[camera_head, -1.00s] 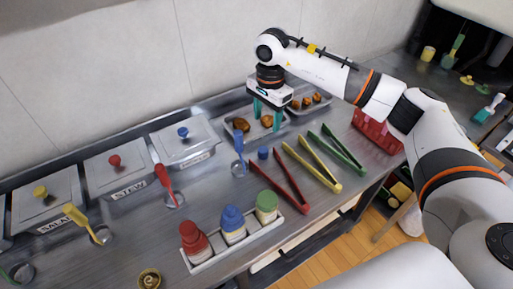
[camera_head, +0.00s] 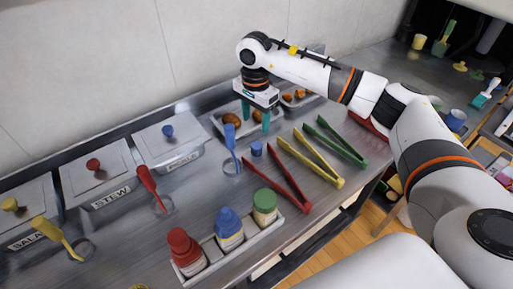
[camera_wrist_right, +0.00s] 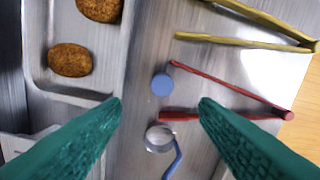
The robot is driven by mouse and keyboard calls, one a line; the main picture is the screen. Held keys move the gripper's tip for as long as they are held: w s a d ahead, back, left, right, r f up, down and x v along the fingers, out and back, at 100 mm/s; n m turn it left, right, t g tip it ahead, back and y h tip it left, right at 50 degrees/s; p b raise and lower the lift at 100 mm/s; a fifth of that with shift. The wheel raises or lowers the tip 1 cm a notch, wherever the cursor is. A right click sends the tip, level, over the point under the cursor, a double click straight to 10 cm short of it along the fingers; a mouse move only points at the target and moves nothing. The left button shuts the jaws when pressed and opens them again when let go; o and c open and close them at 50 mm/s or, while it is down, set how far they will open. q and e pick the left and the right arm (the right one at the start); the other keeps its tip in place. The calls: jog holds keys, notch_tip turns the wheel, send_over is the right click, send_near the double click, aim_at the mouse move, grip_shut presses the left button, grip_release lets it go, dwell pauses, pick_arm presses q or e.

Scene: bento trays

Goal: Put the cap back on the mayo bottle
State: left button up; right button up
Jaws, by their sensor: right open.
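A small blue cap-like cylinder (camera_head: 256,149) stands on the steel counter, just in front of my right gripper (camera_head: 256,124). In the right wrist view this blue disc (camera_wrist_right: 162,84) shows near the line between my open, empty fingers (camera_wrist_right: 160,106), apart from both. Three bottles stand in a white holder (camera_head: 240,249) near the front edge: one with a red top (camera_head: 184,246), one with a blue top (camera_head: 228,221) and one with a green top (camera_head: 265,199). No label is readable, so I cannot tell which is mayo. My left gripper is out of view.
A blue-handled ladle (camera_head: 231,145) lies left of the blue cylinder. Red tongs (camera_head: 283,188), yellow tongs (camera_head: 312,163) and green tongs (camera_head: 340,143) lie to its right. A food tray (camera_head: 219,122) is behind. Labelled lidded containers, one stew (camera_head: 95,170), line the left back.

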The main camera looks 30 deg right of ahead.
send_over(256, 146)
jog(key=f, duration=0.3)
jog(key=f+p, duration=0.1)
jog(key=f, duration=0.1)
jog(key=shift+w+d+f, duration=0.1)
jog(key=shift+w+f, duration=0.15)
jog(key=shift+f, duration=0.1)
jog(key=f, duration=0.1)
jog(key=f+p, duration=0.1)
jog(key=f, duration=0.2)
jog(key=shift+s+f+p, duration=0.25)
jog(key=shift+f+p, duration=0.1)
jog(key=shift+f, duration=0.3)
jog(key=c, duration=1.1)
notch_tip(256, 146, up, 10)
jog(key=shift+r+b, duration=0.1)
jog(key=shift+b, duration=0.85)
